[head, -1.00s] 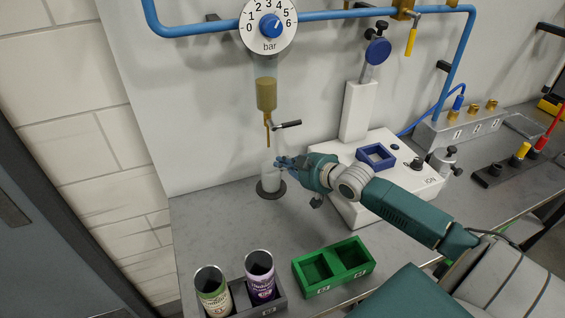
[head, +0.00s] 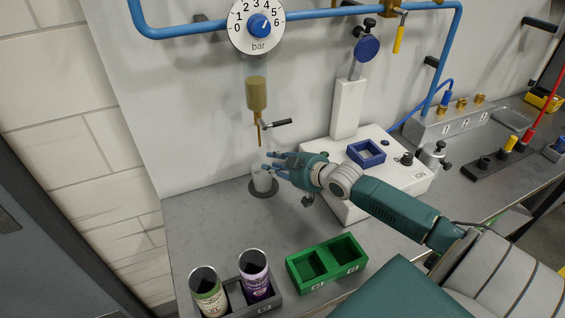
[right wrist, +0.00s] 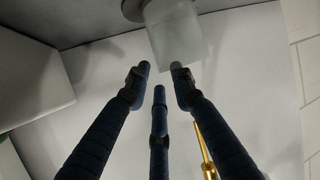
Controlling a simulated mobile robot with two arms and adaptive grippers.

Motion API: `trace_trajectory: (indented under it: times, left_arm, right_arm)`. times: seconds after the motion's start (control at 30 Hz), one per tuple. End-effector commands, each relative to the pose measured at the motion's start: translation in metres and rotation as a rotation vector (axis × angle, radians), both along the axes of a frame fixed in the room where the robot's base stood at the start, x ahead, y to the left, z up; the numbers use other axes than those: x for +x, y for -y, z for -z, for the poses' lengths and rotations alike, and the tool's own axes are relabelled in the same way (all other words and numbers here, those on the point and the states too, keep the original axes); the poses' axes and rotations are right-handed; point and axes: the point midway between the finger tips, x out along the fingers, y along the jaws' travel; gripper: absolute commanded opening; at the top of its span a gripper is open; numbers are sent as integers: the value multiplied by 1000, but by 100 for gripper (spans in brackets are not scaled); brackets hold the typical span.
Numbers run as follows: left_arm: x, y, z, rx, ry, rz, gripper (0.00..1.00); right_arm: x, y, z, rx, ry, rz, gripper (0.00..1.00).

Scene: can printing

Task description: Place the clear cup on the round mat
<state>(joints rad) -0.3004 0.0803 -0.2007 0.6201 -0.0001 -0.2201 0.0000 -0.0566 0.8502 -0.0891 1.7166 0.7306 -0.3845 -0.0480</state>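The clear cup (head: 262,183) stands upright on the dark round mat (head: 264,196), under the nozzle of the hanging amber reservoir (head: 256,94). In the right wrist view, the cup (right wrist: 176,38) shows beyond my fingertips, with part of the mat (right wrist: 131,10) at its base. My right gripper (head: 269,162) is beside the cup's upper right side. Its fingers (right wrist: 159,75) are spread apart with nothing between them. My left gripper is not in view.
A green two-slot tray (head: 327,262) and a dark holder (head: 266,305) with two printed cans (head: 254,275) stand at the front. A white machine (head: 395,178) stands behind my right arm. Blue piping (head: 330,15) runs along the wall. The bench left of the mat is clear.

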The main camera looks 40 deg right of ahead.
Motion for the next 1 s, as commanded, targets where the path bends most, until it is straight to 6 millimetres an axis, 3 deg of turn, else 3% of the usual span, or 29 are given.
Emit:
trace_trajectory:
  times: [0.6, 1.0]
  left_arm:
    - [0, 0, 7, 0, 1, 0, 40]
    - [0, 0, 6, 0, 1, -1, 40]
  right_arm:
    - [-81, 10, -32, -1, -4, -1, 24]
    - [-108, 14, -47, -1, -1, 1, 24]
